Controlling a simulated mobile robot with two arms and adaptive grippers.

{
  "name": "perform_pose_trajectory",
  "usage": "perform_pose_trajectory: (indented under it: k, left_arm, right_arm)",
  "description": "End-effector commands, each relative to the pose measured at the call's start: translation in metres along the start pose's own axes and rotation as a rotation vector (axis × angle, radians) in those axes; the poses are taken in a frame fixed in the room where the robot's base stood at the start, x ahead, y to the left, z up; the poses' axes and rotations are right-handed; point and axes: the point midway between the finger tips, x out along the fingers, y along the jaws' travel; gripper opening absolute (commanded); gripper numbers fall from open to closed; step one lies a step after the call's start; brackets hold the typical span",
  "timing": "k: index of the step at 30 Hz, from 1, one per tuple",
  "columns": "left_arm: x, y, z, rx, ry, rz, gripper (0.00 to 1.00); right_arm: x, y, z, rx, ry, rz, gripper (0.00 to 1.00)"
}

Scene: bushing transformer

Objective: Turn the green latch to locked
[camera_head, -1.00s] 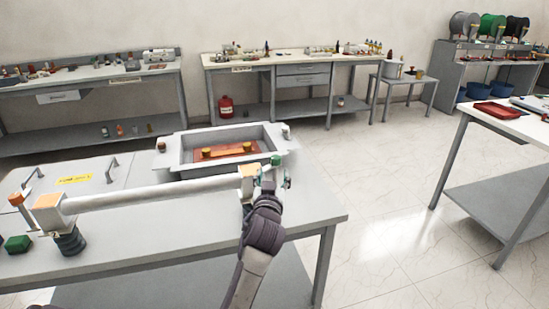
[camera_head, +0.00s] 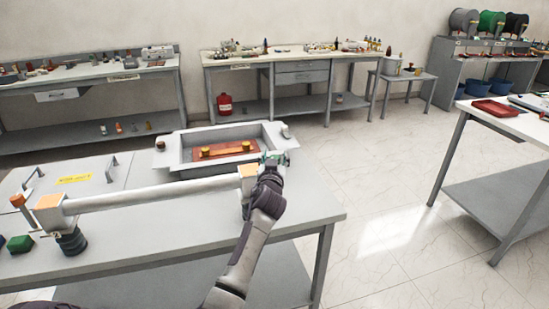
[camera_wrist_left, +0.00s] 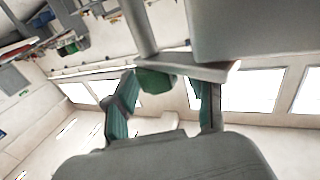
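The green latch knob (camera_wrist_left: 155,80) shows in the left wrist view, under a grey bar and between the two teal fingers of my left gripper (camera_wrist_left: 163,108). The fingers are apart. The left finger is close to the knob; I cannot tell if it touches. A gap shows to the right finger. In the head view my left gripper (camera_head: 276,160) is at the right end of the white bar, by the tank's near right corner. It largely hides the latch there. My right gripper is not in view.
A long white bar (camera_head: 155,194) runs along the table (camera_head: 190,230) before the open grey tank (camera_head: 175,163), which holds an orange plate (camera_head: 225,149).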

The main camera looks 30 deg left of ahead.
Motion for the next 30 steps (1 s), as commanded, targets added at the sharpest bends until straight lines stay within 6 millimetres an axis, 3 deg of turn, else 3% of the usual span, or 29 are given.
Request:
perform_pose_trajectory:
  k: [1,9,14,24,30]
  left_arm:
    - [0.0,0.0,0.0,0.0,0.0,0.0,0.42]
    - [0.0,0.0,0.0,0.001,0.0,0.0,0.0]
    - [0.0,-0.001,-0.003,0.006,-0.002,0.029,0.0]
    - [0.001,-0.002,-0.007,0.014,-0.001,0.298,0.0]
    - [0.0,-0.001,-0.002,0.007,0.001,0.403,0.0]
  right_arm:
    - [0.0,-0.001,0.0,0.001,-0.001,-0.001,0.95]
    - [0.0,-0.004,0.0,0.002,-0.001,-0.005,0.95]
    - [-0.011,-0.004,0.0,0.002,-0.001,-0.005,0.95]
    - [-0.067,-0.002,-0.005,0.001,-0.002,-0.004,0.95]
    - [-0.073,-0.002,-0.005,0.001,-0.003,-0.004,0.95]
